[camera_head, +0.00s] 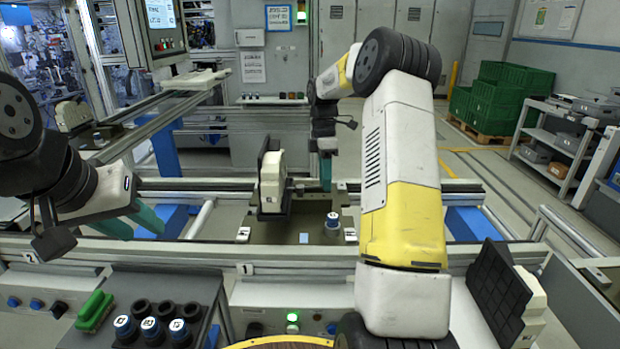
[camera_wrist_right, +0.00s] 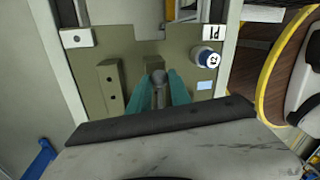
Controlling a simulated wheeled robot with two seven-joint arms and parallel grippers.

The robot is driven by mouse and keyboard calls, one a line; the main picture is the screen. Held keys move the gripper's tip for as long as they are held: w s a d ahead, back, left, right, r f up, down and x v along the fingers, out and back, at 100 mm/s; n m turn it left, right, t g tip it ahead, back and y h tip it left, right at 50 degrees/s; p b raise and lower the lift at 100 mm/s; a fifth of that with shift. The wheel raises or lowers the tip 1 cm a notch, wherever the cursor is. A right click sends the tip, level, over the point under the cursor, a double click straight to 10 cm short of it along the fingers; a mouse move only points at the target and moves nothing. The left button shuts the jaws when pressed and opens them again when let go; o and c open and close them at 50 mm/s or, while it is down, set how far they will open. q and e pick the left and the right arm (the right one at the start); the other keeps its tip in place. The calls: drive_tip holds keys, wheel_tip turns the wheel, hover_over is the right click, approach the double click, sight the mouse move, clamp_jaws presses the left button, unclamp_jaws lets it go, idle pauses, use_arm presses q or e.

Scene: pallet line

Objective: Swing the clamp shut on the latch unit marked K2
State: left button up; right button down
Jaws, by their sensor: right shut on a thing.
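My right gripper (camera_head: 325,187) points down over the olive pallet plate (camera_head: 262,234) in the head view. In the right wrist view its teal fingers (camera_wrist_right: 161,88) are shut on a grey round-ended handle (camera_wrist_right: 158,76), apparently the clamp's. Olive blocks (camera_wrist_right: 109,88) stand beside the handle on the plate. I cannot read a K2 mark, and the latch under the fingers is partly hidden. A white and black upright unit (camera_head: 272,182) stands left of the right gripper. My left gripper (camera_head: 131,222) is open and empty at the left, away from the plate.
A black panel (camera_head: 500,292) stands at right.

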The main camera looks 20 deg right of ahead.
idle(0.3)
drive_tip(key=c, duration=1.2)
unclamp_jaws()
drive_tip(key=shift+r, duration=0.1)
wheel_tip(320, 180, up, 8)
drive_tip(key=w, duration=0.1)
drive_tip(key=shift+w+f, duration=0.25)
